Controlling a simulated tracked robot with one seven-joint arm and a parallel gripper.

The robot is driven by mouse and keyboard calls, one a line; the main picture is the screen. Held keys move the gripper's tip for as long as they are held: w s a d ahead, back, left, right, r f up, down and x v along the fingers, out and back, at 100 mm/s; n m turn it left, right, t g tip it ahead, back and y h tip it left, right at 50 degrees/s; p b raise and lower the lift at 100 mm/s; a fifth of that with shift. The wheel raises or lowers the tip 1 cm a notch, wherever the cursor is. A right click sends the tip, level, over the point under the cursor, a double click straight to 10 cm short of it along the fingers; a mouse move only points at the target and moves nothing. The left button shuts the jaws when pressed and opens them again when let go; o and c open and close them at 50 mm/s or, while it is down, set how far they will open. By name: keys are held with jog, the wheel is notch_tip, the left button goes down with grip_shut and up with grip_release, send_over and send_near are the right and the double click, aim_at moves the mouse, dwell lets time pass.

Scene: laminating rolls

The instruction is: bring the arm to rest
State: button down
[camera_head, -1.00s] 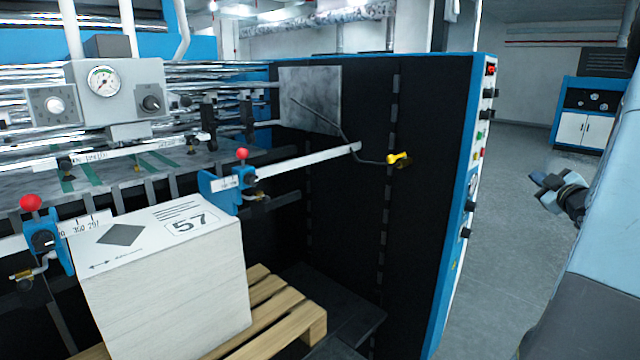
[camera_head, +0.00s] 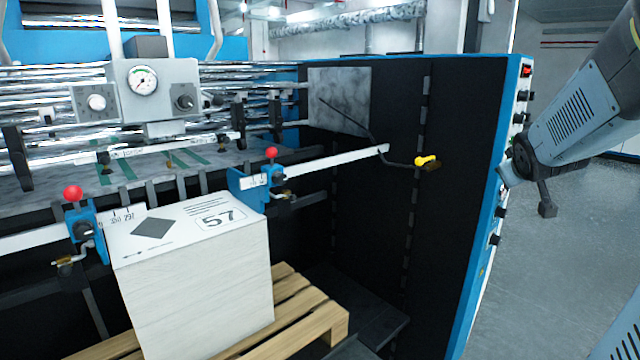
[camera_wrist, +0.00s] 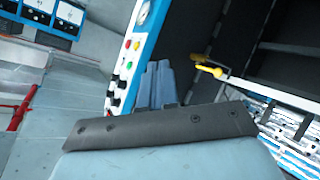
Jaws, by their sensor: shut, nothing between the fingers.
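My arm comes in from the upper right in the head view, with my gripper (camera_head: 504,174) at its lower left end. The gripper appears in front of the blue right edge of the machine (camera_head: 455,180), close to its row of buttons. I cannot tell the exact gap between them. In the wrist view, the blue-grey fingers of my gripper (camera_wrist: 157,80) are together, with nothing held. They point toward the machine's button panel (camera_wrist: 128,55) and dark side.
A paper stack (camera_head: 195,285) marked 57 stands on a wooden pallet (camera_head: 325,322) at the machine. A yellow-handled lever (camera_head: 427,162) sticks out from the dark wall. Open grey floor (camera_head: 550,280) lies right of the machine. A red rail (camera_wrist: 22,108) shows in the wrist view.

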jog(key=s+a+f+m+g+y, duration=0.1)
jog(key=s+a+f+g+y, duration=0.1)
jog(key=s+a, duration=0.7)
jog(key=s+a+f+m+g+y, duration=0.1)
jog(key=s+a+f+g+y, duration=0.1)
jog(key=s+a, duration=0.8)
jog(key=shift+s+g+y, duration=0.6)
jog(key=shift+s+g, duration=0.4)
jog(key=shift+f, duration=0.1)
dwell(0.5)
